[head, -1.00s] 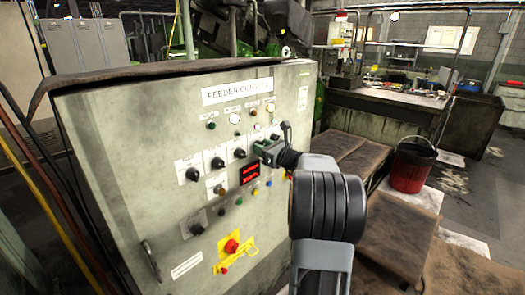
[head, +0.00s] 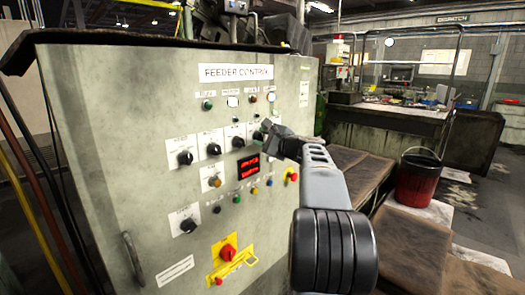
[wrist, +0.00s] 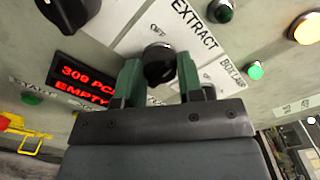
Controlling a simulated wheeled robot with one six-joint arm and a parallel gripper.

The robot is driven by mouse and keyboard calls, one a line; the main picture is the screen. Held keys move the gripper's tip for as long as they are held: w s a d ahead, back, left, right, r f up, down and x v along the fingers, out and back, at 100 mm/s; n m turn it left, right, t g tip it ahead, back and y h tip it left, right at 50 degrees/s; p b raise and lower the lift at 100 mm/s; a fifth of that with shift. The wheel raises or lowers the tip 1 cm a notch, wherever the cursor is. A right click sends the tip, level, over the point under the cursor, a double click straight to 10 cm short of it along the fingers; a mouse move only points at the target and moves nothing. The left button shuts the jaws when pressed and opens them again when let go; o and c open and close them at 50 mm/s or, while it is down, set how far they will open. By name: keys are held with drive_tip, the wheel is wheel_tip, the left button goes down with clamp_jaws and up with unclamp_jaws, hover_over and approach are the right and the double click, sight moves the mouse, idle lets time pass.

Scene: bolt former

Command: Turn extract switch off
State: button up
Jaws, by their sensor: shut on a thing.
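The extract switch is a black rotary knob (wrist: 158,60) under the EXTRACT label (wrist: 194,25) in the wrist view. An OFF mark (wrist: 158,31) sits just beyond its top edge. My gripper (wrist: 160,76) has its two green fingers on either side of the knob and is shut on it. The fingers and palm hide the lower part of the plate, so the knob's exact pointing is unclear. In the head view my gripper (head: 266,134) is at the right end of the upper knob row and covers the switch.
The feeder control panel (head: 110,150) carries several other black knobs, including one (head: 239,142) left of my gripper. A red display (head: 248,166) and a red main switch on yellow (head: 228,252) are below. A red bucket (head: 416,178) stands right, beside brown covered platforms.

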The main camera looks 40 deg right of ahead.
drive_tip(key=shift+n+b, duration=3.1)
drive_tip(key=shift+n, duration=0.4)
drive_tip(key=o, duration=0.9)
drive_tip(key=s, duration=0.4)
drive_tip(key=s+d, duration=0.1)
drive_tip(key=s, duration=0.4)
drive_tip(key=s+d, duration=0.1)
drive_tip(key=s, duration=0.3)
drive_tip(key=shift+s+d, duration=0.2)
drive_tip(key=shift+s, duration=0.05)
drive_tip(key=shift+a, duration=0.1)
